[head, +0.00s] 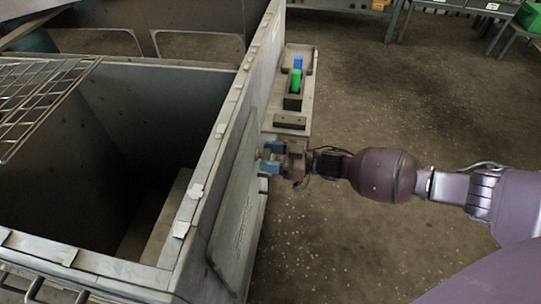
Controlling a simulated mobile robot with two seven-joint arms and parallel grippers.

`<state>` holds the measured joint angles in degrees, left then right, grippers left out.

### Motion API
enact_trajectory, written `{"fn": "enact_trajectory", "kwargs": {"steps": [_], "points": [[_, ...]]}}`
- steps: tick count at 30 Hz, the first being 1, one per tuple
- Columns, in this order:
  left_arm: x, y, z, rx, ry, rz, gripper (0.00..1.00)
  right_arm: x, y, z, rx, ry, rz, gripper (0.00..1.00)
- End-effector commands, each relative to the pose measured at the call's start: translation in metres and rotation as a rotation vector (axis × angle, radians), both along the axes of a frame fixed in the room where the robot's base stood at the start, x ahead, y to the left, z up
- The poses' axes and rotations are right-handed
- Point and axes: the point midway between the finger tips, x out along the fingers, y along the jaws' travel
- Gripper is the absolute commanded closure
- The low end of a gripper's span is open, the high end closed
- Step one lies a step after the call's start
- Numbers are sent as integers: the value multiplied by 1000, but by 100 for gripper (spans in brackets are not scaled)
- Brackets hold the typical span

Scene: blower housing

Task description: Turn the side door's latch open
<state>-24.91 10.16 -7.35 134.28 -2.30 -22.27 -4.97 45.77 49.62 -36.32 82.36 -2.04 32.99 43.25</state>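The side door (236,205) is a grey panel on the right outer wall of the blower housing, seen at a steep angle. My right gripper (267,158) reaches in from the right with its blue fingertips close to the wall, near the door's far end. The two fingers stand apart, one above the other in the picture. A small grey part, perhaps the latch (263,155), shows between the fingertips. It is too small to tell how it is turned or whether the fingers touch it. My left gripper is not in view.
The open-topped housing (212,140) fills the left, with a wire grid (35,90) over its top. A ledge on its right side carries a green block (296,80) and a blue block (298,62) beyond my gripper. Tables (470,8) stand far back; the floor at right is clear.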

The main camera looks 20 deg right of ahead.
Motion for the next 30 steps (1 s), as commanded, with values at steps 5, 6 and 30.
{"fn": "enact_trajectory", "kwargs": {"steps": [5, 6, 30], "points": [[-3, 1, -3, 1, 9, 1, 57, 0, 0, 0, 0, 0, 0, 68], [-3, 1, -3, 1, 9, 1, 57, 0, 0, 0, -1, -2, 0, 68], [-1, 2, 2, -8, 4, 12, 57, -1, 0, 0, -279, -413, -1, 68]]}}
